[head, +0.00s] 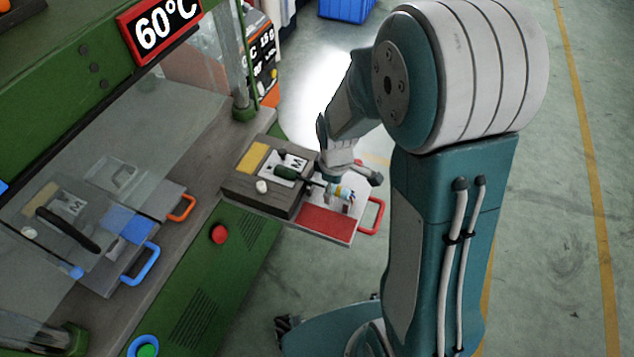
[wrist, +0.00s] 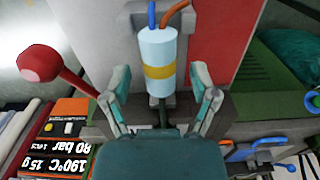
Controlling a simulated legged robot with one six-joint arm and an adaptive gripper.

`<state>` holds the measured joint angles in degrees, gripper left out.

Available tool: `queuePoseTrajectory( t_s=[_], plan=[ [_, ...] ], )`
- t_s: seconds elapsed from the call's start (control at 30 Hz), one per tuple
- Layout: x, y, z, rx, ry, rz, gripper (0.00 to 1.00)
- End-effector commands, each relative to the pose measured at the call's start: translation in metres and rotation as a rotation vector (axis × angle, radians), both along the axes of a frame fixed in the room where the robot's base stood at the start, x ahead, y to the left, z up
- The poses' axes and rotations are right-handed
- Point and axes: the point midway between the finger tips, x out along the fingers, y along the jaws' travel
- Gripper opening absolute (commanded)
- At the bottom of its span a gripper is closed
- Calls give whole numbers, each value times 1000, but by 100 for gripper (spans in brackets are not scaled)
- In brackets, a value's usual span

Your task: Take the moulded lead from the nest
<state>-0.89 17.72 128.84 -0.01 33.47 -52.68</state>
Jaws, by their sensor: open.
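The moulded lead lies in the open nest (head: 258,195), a dark block with a plate marked M. Its dark moulded body (head: 286,172) rests on the plate, and its light blue cylinder with a yellow band (head: 335,189) sits over the white and red part of the tray. In the wrist view the cylinder (wrist: 157,54) shows large, with a blue and an orange wire end at its far side. My gripper (head: 352,172) is close above the cylinder. Its two fingers (wrist: 161,80) are open, one on each side of it, with gaps showing. The dark body is largely hidden in the wrist view.
The tray's red handle (head: 374,216) sticks out at its right. A second drawer with a blue handle (head: 142,266) is behind the clear guard (head: 80,175). A red knob (wrist: 38,63) on a lever shows left in the wrist view. The floor at right is clear.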

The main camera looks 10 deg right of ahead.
Motion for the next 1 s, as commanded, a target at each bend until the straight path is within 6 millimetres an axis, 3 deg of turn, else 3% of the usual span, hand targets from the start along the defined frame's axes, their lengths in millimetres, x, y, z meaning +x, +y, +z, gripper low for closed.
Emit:
queuePoseTrajectory(
  t_s=[0.07,0.2,0.23,0.67,0.9,1.0],
  plan=[
    [0,0,0,0,0,0,72],
    [0,0,0,0,0,0,9],
    [0,0,0,-1,-1,0,0],
    [0,0,3,0,-1,0,0],
    [1,0,32,0,-6,0,0],
    [-10,1,46,0,-5,0,0]
  ],
)
